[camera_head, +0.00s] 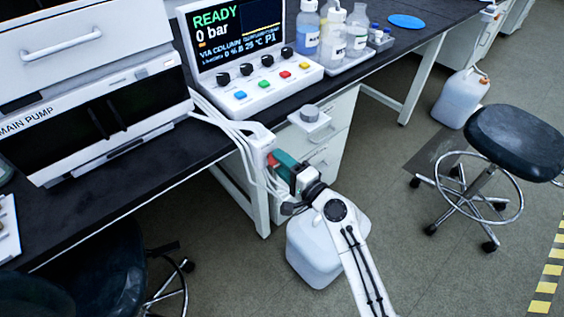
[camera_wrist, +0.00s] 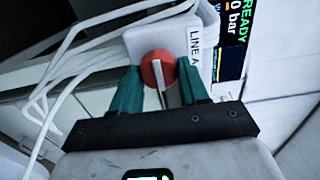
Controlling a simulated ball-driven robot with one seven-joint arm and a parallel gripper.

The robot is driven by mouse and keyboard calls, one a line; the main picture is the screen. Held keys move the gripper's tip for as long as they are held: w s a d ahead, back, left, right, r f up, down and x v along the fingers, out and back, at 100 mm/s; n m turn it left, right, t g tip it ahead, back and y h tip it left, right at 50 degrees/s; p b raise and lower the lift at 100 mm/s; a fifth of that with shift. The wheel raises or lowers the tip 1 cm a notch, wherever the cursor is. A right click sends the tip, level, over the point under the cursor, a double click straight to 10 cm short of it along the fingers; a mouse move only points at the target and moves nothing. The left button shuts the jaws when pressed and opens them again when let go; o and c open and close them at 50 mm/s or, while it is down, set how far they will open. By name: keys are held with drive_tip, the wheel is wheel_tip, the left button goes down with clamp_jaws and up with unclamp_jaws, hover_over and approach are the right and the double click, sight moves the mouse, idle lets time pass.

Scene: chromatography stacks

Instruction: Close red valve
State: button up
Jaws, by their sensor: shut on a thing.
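The red valve (camera_wrist: 157,68) is a round red knob with a pale bar across it, on a white block (camera_wrist: 205,40) labelled "LINE A". In the wrist view the two teal fingers of my gripper (camera_wrist: 161,88) stand on either side of the knob and are shut on it. In the head view my gripper (camera_head: 283,166) reaches the white block (camera_head: 258,140) at the bench's front edge, and a bit of the red valve (camera_head: 272,160) shows beside the teal fingers. The far side of the knob is hidden.
White tubes (camera_head: 225,122) run from the main pump (camera_head: 100,120) to the block. A control panel reading "READY 0 bar" (camera_head: 235,40) stands on the black bench above. A white canister (camera_head: 318,255) stands on the floor below my arm. A stool (camera_head: 510,140) is at the right.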

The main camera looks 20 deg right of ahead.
drive_tip(key=shift+f, duration=0.1)
idle(0.3)
drive_tip(key=o, duration=1)
drive_tip(key=shift+o, duration=0.2)
drive_tip(key=v, duration=1)
drive_tip(key=shift+s+d, duration=0.15)
drive_tip(key=shift+s, duration=0.25)
